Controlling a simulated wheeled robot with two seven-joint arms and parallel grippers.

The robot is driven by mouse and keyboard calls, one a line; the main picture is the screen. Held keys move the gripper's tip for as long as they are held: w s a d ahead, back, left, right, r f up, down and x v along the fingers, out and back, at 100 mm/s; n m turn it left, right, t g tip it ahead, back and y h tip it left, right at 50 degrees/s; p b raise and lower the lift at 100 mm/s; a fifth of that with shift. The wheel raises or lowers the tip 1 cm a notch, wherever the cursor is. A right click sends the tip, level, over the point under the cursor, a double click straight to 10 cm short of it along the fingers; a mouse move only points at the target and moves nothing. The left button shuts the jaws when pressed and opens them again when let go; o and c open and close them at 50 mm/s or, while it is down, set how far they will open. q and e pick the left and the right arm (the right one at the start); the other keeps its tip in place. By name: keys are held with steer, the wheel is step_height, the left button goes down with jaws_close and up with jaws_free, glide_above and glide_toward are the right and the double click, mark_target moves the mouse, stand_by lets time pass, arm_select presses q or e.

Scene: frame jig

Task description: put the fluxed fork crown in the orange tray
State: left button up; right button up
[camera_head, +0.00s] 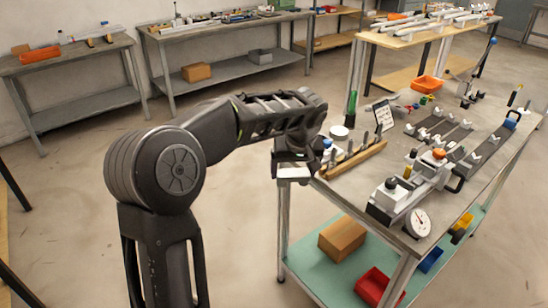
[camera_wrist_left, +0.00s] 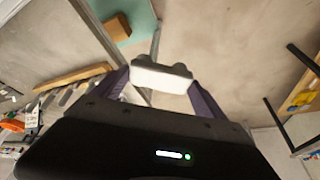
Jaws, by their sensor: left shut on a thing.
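My left gripper (camera_head: 292,174) is shut on a pale, block-like part with two rounded lobes, which looks like the fork crown (camera_wrist_left: 161,75). In the left wrist view it sits between the two fingertips. In the head view the fork crown (camera_head: 294,172) hangs in the air just off the near left corner of the bench. Flux on it cannot be made out. An orange tray (camera_head: 427,85) stands farther back on the same bench, well beyond the gripper, with small coloured parts beside it. My right gripper is in neither view.
A wooden rack (camera_head: 352,160) with upright tools lies on the bench edge beside the gripper. A clamp fixture, a dial gauge (camera_head: 417,222) and a long jig (camera_head: 478,145) fill the bench. Below are a cardboard box (camera_head: 342,237) and a red bin (camera_head: 372,284).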

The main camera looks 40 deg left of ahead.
arm_select(q)
steer(key=s+d+f+m+h, duration=0.1)
steer(key=d+m, duration=0.1)
steer(key=d, duration=0.3)
steer(key=s+d+f+m+t+h, duration=0.1)
steer(key=d+f+m, duration=0.1)
steer(key=d, duration=0.4)
steer(key=s+d+f+m+h, duration=0.1)
steer(key=s+d+m, duration=0.1)
steer(key=d+m, duration=0.2)
steer(key=shift+d+f+t, duration=0.3)
steer(key=shift+d+f, duration=0.05)
steer(key=shift+d, duration=0.85)
steer(key=shift+a, duration=0.15)
